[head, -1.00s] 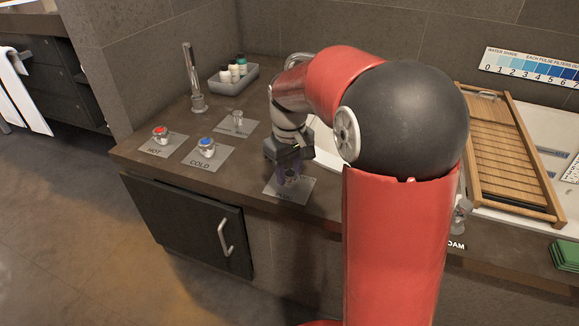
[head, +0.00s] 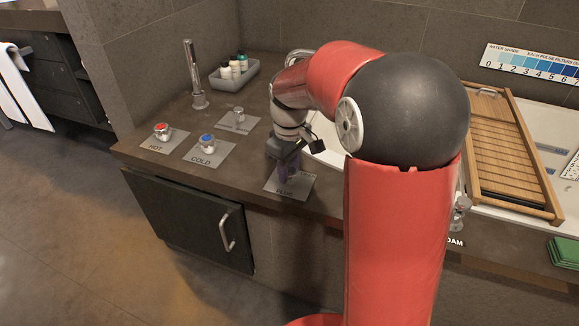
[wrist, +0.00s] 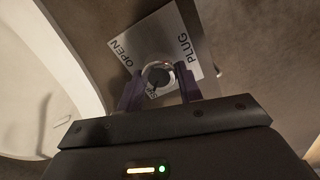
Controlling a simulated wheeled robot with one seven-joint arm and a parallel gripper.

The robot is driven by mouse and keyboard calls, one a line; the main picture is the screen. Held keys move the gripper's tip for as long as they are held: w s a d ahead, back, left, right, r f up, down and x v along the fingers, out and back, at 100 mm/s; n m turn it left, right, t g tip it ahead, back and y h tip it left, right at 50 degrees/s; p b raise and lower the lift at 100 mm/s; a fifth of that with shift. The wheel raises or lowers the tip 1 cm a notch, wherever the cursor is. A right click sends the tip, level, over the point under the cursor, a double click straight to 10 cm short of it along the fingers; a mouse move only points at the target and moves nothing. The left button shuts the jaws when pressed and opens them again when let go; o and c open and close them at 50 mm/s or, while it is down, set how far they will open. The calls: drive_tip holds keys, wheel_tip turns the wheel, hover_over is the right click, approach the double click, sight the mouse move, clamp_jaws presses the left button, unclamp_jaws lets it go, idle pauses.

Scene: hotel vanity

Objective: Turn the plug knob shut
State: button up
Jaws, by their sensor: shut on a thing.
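The plug knob (wrist: 158,75) is a round metal knob with a dark pointer, on a pale square plate (wrist: 147,38) marked OPEN and PLUG. A third marking beside the knob is partly hidden, and the pointer lies near it. My gripper (wrist: 159,82) has its two dark purple fingers on either side of the knob and is shut on it. In the head view my gripper (head: 287,172) points down over the PLUG plate (head: 300,188) at the counter's front edge, and its fingers largely hide the knob there.
The red HOT knob (head: 162,131) and blue COLD knob (head: 207,142) stand left on the counter, with another small knob (head: 239,114) behind. A grey tray of bottles (head: 234,76) is at the back. A wooden rack (head: 507,150) lies across the tub at right.

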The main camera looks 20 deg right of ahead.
sight(289, 169)
drive_tip(key=o, duration=1)
drive_tip(key=shift+r, duration=0.1)
wheel_tip(289, 169, up, 7)
drive_tip(key=shift+p, duration=0.35)
drive_tip(key=shift+r, duration=0.3)
